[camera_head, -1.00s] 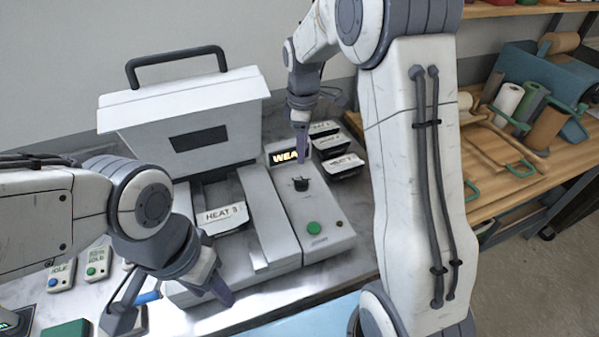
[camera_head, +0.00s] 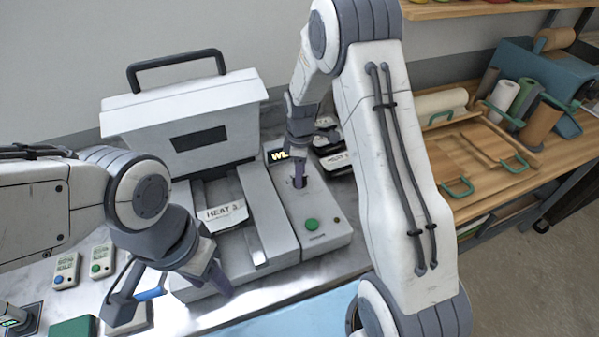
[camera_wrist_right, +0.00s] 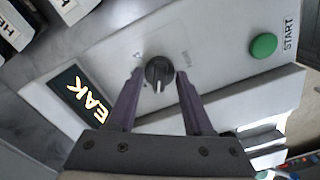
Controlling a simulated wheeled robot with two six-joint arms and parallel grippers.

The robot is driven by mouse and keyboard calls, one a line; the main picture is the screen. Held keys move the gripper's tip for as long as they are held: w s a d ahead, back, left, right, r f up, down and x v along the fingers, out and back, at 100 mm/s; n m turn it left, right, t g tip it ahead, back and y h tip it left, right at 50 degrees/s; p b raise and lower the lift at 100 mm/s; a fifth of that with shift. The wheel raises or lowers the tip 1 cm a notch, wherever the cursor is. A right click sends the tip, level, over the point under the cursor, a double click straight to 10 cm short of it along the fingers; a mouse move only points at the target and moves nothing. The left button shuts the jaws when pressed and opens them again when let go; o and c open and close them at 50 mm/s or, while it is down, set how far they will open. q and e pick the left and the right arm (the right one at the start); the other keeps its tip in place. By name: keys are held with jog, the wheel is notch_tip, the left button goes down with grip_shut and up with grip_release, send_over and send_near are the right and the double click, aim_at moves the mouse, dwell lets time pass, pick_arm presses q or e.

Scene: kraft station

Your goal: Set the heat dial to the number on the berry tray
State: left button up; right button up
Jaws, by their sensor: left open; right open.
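The black heat dial (camera_wrist_right: 159,72) is on the machine's light panel, its white mark toward the lower edge in the right wrist view. A lit display (camera_wrist_right: 80,95) reads "WEAK"; it also shows in the head view (camera_head: 278,155). My right gripper (camera_wrist_right: 158,78) is open, one finger on each side of the dial; I cannot tell whether they touch it. In the head view, this gripper (camera_head: 298,178) points down over the panel. A tray (camera_head: 222,216) in the machine is labelled what looks like "HEAT 3"; its contents do not show. My left gripper (camera_head: 217,284) is open at the machine's front left.
A green START button (camera_wrist_right: 263,45) is on the same panel. More labelled trays (camera_head: 338,160) stand behind the panel, partly hidden by my right arm. The machine's raised lid (camera_head: 185,110) is at the back. Small button boxes (camera_head: 67,270) lie at the left.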

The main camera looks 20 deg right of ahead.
grip_shut()
jog(key=shift+m, duration=0.3)
jog(key=m, duration=0.7)
jog(key=shift+b, duration=0.35)
jog(key=m, duration=0.4)
jog(key=shift+a+m, duration=0.1)
jog(key=shift+m, duration=0.2)
jog(key=shift+r+m, duration=0.1)
jog(key=shift+m, duration=1.7)
grip_release()
